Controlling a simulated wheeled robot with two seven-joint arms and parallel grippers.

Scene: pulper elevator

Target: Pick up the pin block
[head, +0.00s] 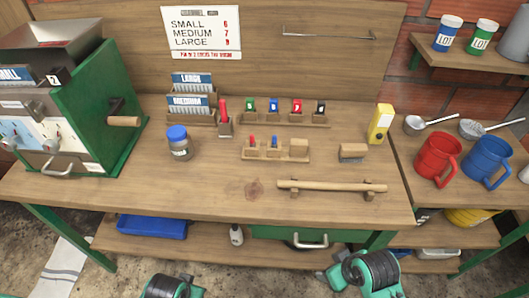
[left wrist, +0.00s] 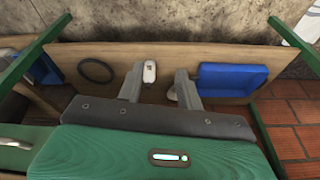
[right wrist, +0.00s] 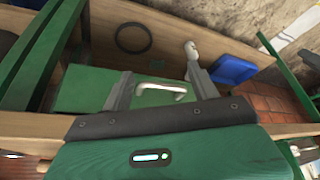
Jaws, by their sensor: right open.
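On the workbench in the head view, a low wooden holder (head: 272,156) carries a red pin (head: 252,142), a blue pin (head: 274,142) and a plain wooden block (head: 299,147) at its right end. Behind it, a longer wooden rack (head: 285,121) holds several coloured pieces. I cannot tell for certain which of these is the pin block. My left gripper (left wrist: 160,70) is open and empty, with the lower shelf beyond its fingers. My right gripper (right wrist: 160,72) is open and empty, with a green drawer beyond its fingers. Neither gripper's fingers show clearly in the head view.
A jar with a blue lid (head: 179,143) stands left of the holder. A wooden bar (head: 331,186) on supports lies near the front edge, with a brush-like block (head: 352,152) behind it. A green machine (head: 90,115) fills the left end. The front left of the bench is clear.

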